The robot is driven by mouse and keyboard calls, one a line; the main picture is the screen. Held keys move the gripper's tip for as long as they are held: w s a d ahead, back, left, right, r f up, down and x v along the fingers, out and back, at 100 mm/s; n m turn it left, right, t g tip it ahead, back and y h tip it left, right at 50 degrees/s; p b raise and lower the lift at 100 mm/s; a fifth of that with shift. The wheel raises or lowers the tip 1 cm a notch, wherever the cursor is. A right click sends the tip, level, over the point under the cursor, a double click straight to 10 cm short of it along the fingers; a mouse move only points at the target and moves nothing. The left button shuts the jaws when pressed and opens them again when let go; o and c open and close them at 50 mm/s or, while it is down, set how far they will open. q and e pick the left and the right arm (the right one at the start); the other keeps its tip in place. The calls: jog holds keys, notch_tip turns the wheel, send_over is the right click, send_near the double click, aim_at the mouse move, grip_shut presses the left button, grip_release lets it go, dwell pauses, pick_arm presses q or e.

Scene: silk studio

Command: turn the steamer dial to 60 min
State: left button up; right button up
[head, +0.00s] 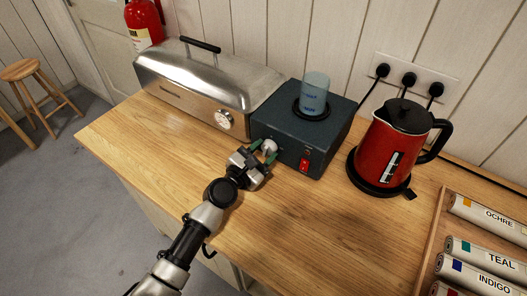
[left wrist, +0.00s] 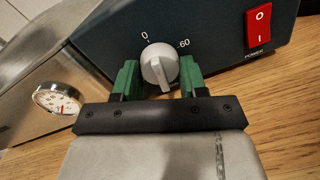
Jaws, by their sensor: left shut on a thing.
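The steamer control box (head: 305,128) is dark blue-grey and stands on the wooden counter. Its dial (head: 268,146) is a round light-grey knob on the front face. In the left wrist view the dial (left wrist: 160,66) has a raised ridge, with "0" at its upper left and "60" at its upper right. The ridge runs near upright, leaning slightly; which end is the pointer I cannot tell. My left gripper (head: 264,152) is shut on the dial, its green fingertips on either side of the knob in the left wrist view (left wrist: 160,80). My right gripper is not in view.
A red power switch (head: 304,164) sits right of the dial. A clear bluish container (head: 314,93) stands on the box. A steel chest (head: 205,85) with a gauge (head: 223,120) is left. A red kettle (head: 391,145) and a tray of labelled rolls (head: 440,230) are right. The front counter is clear.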

pick_arm(q)
jog(key=m, duration=0.7)
jog(key=shift+y+p, duration=0.3)
jog(key=shift+p, duration=0.1)
jog(key=m, duration=0.3)
jog(key=shift+r, duration=0.1)
jog(key=shift+m+y+p, duration=0.4)
jog(key=shift+m+p, duration=0.05)
jog(key=shift+m, duration=1.45)
jog(key=o, duration=0.9)
jog(key=b+v, duration=0.1)
jog(key=v, duration=1)
